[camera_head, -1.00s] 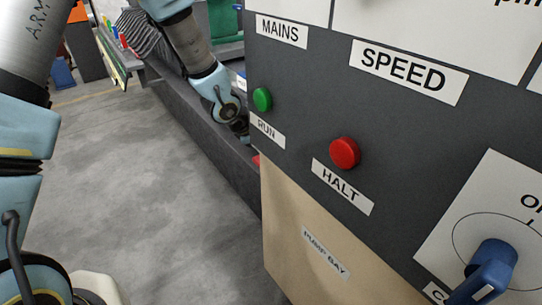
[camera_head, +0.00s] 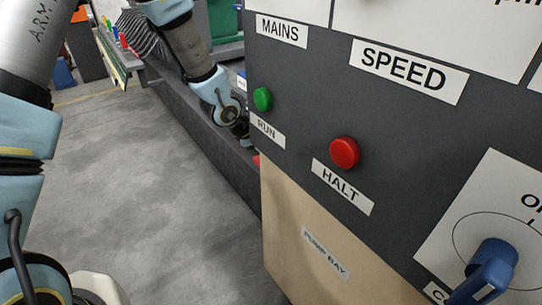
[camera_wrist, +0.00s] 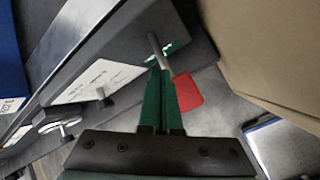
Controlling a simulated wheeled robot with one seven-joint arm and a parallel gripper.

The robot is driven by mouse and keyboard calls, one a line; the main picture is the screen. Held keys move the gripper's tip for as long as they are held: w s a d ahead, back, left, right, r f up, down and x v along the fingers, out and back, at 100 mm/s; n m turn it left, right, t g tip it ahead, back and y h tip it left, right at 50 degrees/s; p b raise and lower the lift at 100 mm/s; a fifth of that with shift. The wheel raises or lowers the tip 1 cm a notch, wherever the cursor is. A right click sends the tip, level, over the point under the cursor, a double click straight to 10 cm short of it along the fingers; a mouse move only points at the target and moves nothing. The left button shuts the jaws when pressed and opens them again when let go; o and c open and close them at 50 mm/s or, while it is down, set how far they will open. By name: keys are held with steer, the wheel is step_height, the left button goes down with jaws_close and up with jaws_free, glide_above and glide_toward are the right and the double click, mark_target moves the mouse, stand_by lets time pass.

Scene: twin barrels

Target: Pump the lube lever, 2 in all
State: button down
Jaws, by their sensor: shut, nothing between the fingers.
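In the wrist view a lever with a grey metal rod (camera_wrist: 157,48) and a flat red handle (camera_wrist: 188,92) lies just ahead of my gripper (camera_wrist: 160,74). The green fingers are together and empty. The red handle is beside the right finger, and the fingers hide part of the lever between rod and handle. I cannot tell whether they touch it. In the head view a small red piece (camera_head: 256,160) shows at the panel's left edge. My fingers are hidden there behind the panel.
The dark panel with the green RUN button (camera_head: 262,99), red HALT button (camera_head: 344,152) and blue rotary handle (camera_head: 490,272) stands close on the right. A tan box wall (camera_wrist: 275,45) is right of the lever. The floor (camera_head: 140,190) at left is clear.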

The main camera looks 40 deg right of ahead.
steer(key=shift+a+f+b, duration=0.15)
steer(key=shift+f+b, duration=0.3)
steer(key=shift+f, duration=0.3)
steer(key=shift+a+f+b, duration=0.1)
steer(key=shift+f+b, duration=0.35)
steer(key=shift+f, duration=0.3)
stand_by(1.5)
steer(key=shift+r, duration=0.1)
steer(key=shift+d+r+p, duration=0.15)
steer(key=shift+r+p, duration=0.8)
steer(key=shift+p, duration=0.1)
steer(key=shift+d+r+p, duration=0.15)
steer(key=shift+r+p, duration=0.75)
steer(key=shift+p, duration=0.1)
steer(key=shift+r, duration=0.1)
steer(key=r+p, duration=0.4)
steer(key=r, duration=0.1)
steer(key=shift+d+p, duration=0.35)
steer(key=shift+f, duration=0.15)
